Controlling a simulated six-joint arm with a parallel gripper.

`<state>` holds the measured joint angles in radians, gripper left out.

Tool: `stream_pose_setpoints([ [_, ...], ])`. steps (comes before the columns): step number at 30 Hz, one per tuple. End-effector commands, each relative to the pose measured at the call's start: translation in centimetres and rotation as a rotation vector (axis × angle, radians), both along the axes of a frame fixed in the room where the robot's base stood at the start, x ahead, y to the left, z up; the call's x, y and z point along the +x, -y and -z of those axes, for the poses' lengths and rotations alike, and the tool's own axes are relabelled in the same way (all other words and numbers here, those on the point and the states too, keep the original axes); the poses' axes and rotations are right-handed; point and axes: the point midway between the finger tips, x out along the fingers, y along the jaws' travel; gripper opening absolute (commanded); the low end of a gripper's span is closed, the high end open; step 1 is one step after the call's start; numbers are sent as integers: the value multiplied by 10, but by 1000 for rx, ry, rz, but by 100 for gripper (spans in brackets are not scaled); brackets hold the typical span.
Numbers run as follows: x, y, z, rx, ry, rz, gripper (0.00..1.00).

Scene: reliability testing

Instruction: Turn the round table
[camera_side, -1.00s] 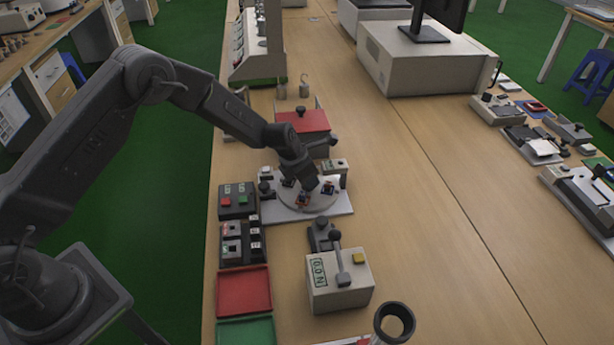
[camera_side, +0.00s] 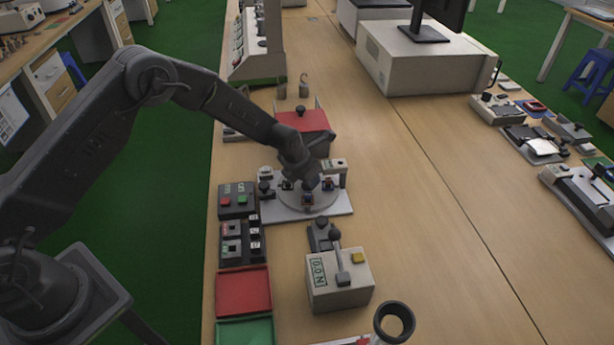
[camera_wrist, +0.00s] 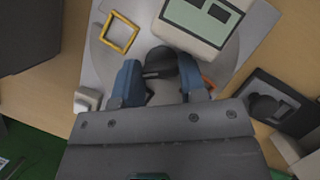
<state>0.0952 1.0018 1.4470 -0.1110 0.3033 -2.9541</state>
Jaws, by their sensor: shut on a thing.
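The round table (camera_side: 292,203) is a flat grey disc on a pale base plate (camera_side: 340,210). Several small dark parts stand on the disc, one with an orange side (camera_side: 307,201) at its front. My gripper (camera_side: 311,186) is low over the disc, and the arm hides part of it. In the wrist view, the blue fingers of my gripper (camera_wrist: 160,78) are shut on a black knob (camera_wrist: 160,60) at the disc. A yellow square frame (camera_wrist: 120,33) lies on the disc. An orange edge shows beside the right finger.
A black switch box (camera_side: 238,200) is left of the plate, and a force gauge box (camera_side: 340,280) is in front. A red-topped box (camera_side: 303,121) stands behind.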

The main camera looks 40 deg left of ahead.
Motion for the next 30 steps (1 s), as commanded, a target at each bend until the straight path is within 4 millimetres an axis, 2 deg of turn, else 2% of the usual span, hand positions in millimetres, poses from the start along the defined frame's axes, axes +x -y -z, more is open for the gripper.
stream_pose_setpoints([
  [8, 1, 0, 0, -1, 2, -1, 0],
  [9, 1, 0, 0, -1, 2, -1, 39],
  [17, 0, 0, 0, 0, 1, 0, 64],
  [25, 0, 0, -2, 0, 1, 0, 64],
  [30, -6, -1, -19, -1, 4, -1, 64],
])
